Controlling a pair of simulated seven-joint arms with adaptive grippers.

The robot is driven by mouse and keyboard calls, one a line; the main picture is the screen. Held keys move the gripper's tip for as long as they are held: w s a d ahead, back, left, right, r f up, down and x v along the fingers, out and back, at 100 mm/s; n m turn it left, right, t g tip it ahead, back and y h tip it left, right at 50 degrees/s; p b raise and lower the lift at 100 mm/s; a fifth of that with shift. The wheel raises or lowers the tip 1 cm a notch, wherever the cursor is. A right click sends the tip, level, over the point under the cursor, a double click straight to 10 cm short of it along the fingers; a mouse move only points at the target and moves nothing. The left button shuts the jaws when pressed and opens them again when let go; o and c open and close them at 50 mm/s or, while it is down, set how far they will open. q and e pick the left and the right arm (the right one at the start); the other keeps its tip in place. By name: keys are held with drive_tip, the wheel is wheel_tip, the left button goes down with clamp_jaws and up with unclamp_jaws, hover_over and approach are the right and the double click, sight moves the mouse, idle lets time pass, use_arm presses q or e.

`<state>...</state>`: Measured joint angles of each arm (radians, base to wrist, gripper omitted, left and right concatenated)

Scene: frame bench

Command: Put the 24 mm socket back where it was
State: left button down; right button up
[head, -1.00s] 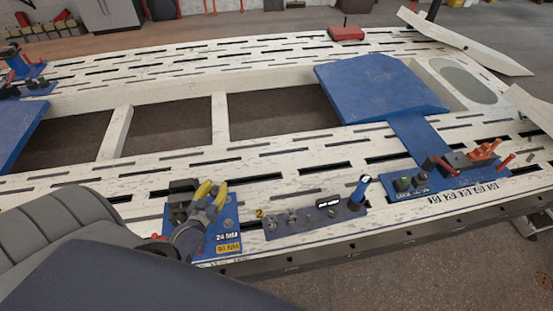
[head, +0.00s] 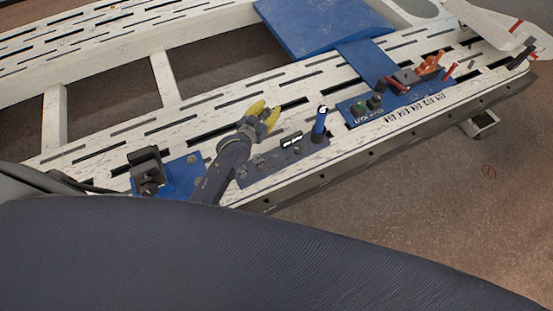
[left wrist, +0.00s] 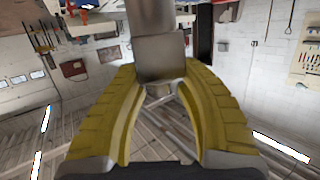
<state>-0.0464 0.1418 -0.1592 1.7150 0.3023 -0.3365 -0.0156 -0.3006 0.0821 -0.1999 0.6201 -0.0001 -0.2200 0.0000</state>
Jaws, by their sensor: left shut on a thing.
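My right gripper is not in view.
A blue plate with a black fixture (head: 147,170) stands left of my wrist. Farther right is a blue board (head: 352,110) with black and orange tools. White slotted bench surface (head: 215,112) lies behind the rail.

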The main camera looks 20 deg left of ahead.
use_arm(q)
drive_tip(key=shift+m+h, duration=0.3)
drive_tip(key=shift+s+d+f, duration=0.1)
drive_tip(key=shift+d+f, duration=0.35)
drive_tip(key=shift+f, duration=3.3)
drive_tip(key=shift+s+d+f, duration=0.1)
drive_tip(key=shift+d+f, duration=0.35)
drive_tip(key=shift+f, duration=3.3)
drive_tip(key=shift+s+d+f, duration=0.1)
drive_tip(key=shift+d+f, duration=0.35)
drive_tip(key=shift+f, duration=3.3)
drive_tip(key=shift+f, duration=0.6)
drive_tip(key=c, duration=0.9)
unclamp_jaws()
drive_tip(key=shift+s+f, duration=0.1)
drive_tip(key=shift+s, duration=0.05)
drive_tip(key=shift+r, duration=0.45)
drive_tip(key=shift+s+a+r, duration=0.1)
drive_tip(key=shift+s+r, duration=0.1)
drive_tip(key=v, duration=1.1)
drive_tip(key=shift+r, duration=0.3)
